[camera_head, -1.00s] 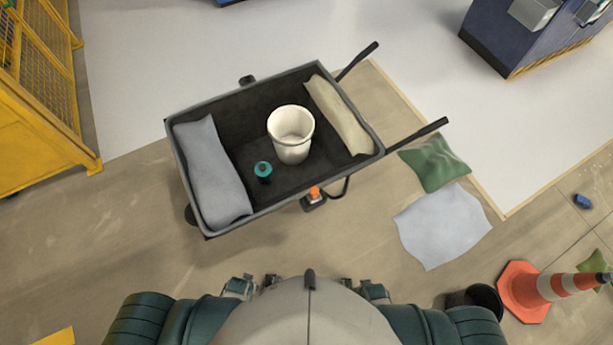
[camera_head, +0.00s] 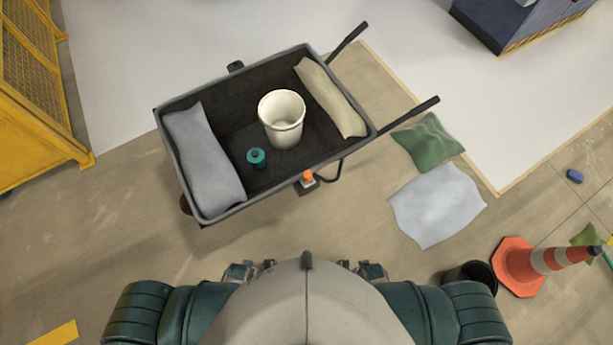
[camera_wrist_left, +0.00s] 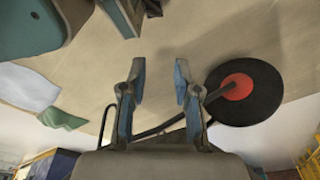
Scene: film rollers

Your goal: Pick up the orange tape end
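A small orange piece (camera_head: 308,175) shows at the near side of the grey cart (camera_head: 270,203), against a small dark block by the handle end. It is too small to tell whether it is a tape end. My left gripper (camera_wrist_left: 160,72) shows in the left wrist view with its two fingers apart and nothing between them. A black wheel with a red-orange hub (camera_wrist_left: 238,88) lies just right of the fingers in that view. Neither gripper shows in the head view, and my right gripper is not seen.
The cart holds a white bucket (camera_head: 282,128), a teal-topped item (camera_head: 256,158), a grey bag (camera_head: 202,150) and a beige bag (camera_head: 330,97). A yellow cage (camera_head: 35,110) is at left.

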